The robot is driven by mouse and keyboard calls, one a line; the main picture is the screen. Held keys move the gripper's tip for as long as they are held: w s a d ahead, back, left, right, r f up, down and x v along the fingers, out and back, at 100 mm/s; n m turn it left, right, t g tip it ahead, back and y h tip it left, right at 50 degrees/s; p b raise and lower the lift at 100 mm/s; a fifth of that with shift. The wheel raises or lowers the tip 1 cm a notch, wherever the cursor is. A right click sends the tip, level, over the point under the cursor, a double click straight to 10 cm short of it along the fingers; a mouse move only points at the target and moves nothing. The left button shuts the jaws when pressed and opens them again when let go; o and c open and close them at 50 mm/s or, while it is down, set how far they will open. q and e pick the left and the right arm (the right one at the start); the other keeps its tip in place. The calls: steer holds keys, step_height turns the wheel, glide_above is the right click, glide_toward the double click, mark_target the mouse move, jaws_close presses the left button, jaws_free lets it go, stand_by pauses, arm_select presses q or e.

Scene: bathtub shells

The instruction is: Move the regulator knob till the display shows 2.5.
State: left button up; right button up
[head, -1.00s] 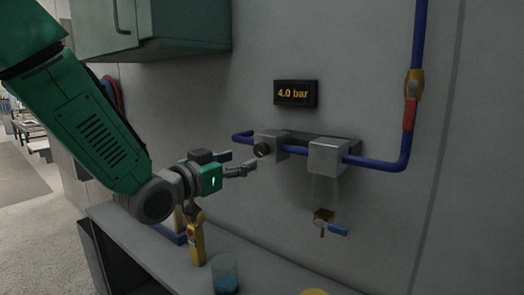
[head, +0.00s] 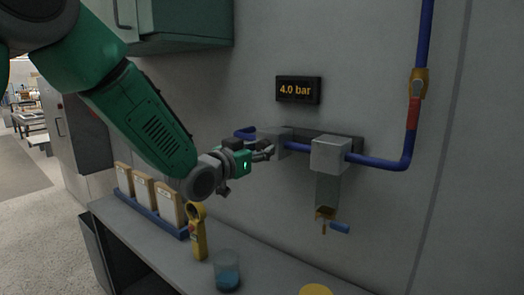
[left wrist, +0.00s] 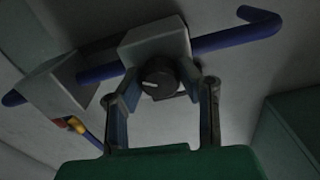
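The display (head: 298,90) on the wall reads 4.0 bar. The regulator is a grey block (head: 285,136) on the blue pipe below it. My left gripper (head: 268,151) is in front of this block and hides its knob in the head view. In the left wrist view the dark round knob (left wrist: 160,76) with a white mark sits on the grey block (left wrist: 155,42). The fingers of my left gripper (left wrist: 164,92) are open, one on each side of the knob, with gaps showing. My right gripper is not in view.
A red-handled valve (head: 413,110) is on the vertical pipe. Below, the bench holds a yellow tool (head: 198,235), a cup (head: 227,272) and a rack (head: 150,210).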

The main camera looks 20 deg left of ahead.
arm_select(q)
steer(key=shift+a+f, duration=0.15)
steer(key=shift+f, duration=0.05)
steer(key=shift+s+d+n, duration=0.1)
steer(key=shift+d+n, duration=0.1)
steer(key=shift+n, duration=0.1)
steer(key=shift+f+n, duration=0.2)
steer(key=shift+n, duration=3.3)
steer(key=o, duration=1.1)
steer(key=shift+s, duration=0.1)
steer(key=shift+o, duration=0.2)
steer(key=shift+a+r, duration=0.1)
steer(key=shift+r, duration=0.05)
